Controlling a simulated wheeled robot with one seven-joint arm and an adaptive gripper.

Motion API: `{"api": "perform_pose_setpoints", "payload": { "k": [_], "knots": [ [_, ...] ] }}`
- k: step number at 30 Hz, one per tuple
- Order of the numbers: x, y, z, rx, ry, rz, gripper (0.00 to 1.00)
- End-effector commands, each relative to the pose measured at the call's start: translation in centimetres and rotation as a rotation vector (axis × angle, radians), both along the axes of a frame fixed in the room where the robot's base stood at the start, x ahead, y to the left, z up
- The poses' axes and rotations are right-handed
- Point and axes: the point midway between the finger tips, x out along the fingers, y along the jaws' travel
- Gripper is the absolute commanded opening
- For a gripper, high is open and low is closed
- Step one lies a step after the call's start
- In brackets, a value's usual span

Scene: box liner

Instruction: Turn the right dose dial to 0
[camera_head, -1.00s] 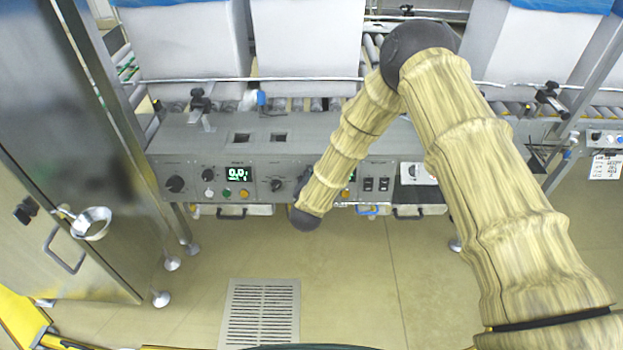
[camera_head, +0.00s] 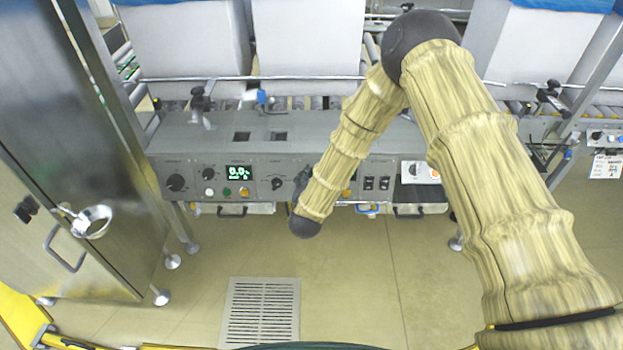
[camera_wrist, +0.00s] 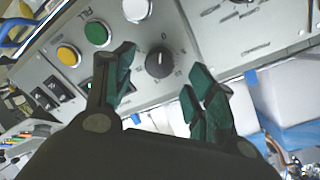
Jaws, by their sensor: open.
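A black round dial (camera_wrist: 159,63) with a pale mark and printed figures around it sits on the grey panel in the wrist view. My gripper (camera_wrist: 161,66) is open, with its green fingers apart on either side of the dial. I cannot tell whether they touch it. In the camera_head view my arm covers this part of the panel, and only a dark piece of the gripper (camera_head: 301,182) shows beside the wrist. The dial's exact setting is too small to read.
Green (camera_wrist: 97,33), yellow (camera_wrist: 68,55) and white (camera_wrist: 135,8) buttons are near the dial. The grey control panel (camera_head: 225,150) also carries another black dial (camera_head: 278,184) and a lit display (camera_head: 238,173). A steel cabinet (camera_head: 100,150) stands at left. The floor in front is clear.

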Motion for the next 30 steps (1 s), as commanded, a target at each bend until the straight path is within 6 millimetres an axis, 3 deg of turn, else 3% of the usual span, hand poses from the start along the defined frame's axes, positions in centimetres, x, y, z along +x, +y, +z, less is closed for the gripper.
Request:
{"api": "perform_pose_setpoints", "payload": {
  "k": [9, 15, 30],
  "knots": [
    [-5.4, 0.4, 1.9, 0.001, 0.001, 0.003, 0.56],
    [-7.5, 0.5, 2.7, 0.000, 0.001, 0.002, 0.56],
    [-8.1, 0.6, 2.9, 0.000, 0.001, 0.001, 0.56]
  ]
}}
